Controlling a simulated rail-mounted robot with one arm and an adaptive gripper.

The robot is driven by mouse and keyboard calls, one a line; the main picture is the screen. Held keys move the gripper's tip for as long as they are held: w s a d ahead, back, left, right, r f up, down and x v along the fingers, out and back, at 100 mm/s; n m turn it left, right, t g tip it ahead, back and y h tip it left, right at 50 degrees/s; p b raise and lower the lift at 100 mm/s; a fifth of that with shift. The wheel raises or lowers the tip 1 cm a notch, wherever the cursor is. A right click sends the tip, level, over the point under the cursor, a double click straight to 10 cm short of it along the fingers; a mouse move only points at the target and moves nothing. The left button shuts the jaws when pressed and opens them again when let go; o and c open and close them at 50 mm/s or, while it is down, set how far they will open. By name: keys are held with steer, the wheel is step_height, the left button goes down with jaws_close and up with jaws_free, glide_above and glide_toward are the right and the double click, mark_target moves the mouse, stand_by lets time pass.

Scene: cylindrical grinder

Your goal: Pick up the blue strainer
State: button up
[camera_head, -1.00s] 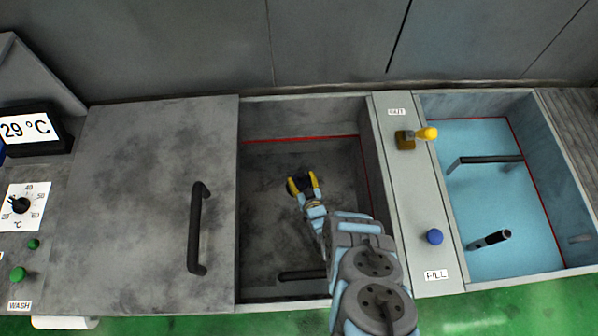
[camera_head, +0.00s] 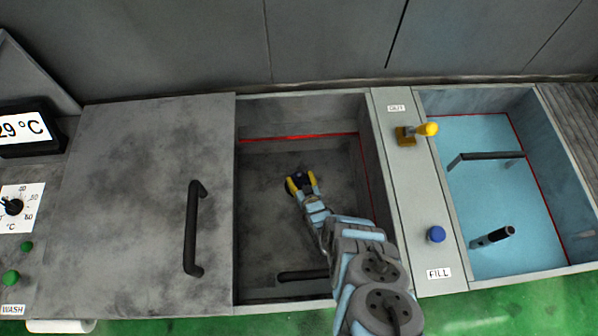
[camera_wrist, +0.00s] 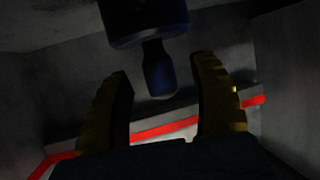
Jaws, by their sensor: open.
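The blue strainer (camera_wrist: 145,20) shows in the wrist view as a dark blue piece, wide at the top with a narrower stem hanging below. Its upper part is cut off by the picture edge. My gripper (camera_wrist: 163,66) has two yellow fingers spread apart, with the stem between them and a gap visible on each side. In the head view my gripper (camera_head: 300,184) is down inside the open grey tank, and a small dark blue patch shows between its fingers. Most of the strainer is hidden there.
The open tank (camera_head: 265,225) has steep walls and a red line around the inside. A grey lid with a black handle (camera_head: 192,230) lies to its left. A panel with a yellow lever (camera_head: 428,129) and blue knob (camera_head: 436,234) separates it from the blue water tank (camera_head: 500,190).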

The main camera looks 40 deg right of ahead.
steer(key=shift+w+d+f, duration=0.15)
steer(key=shift+w+f, duration=0.05)
steer(key=shift+w, duration=0.25)
jaws_close()
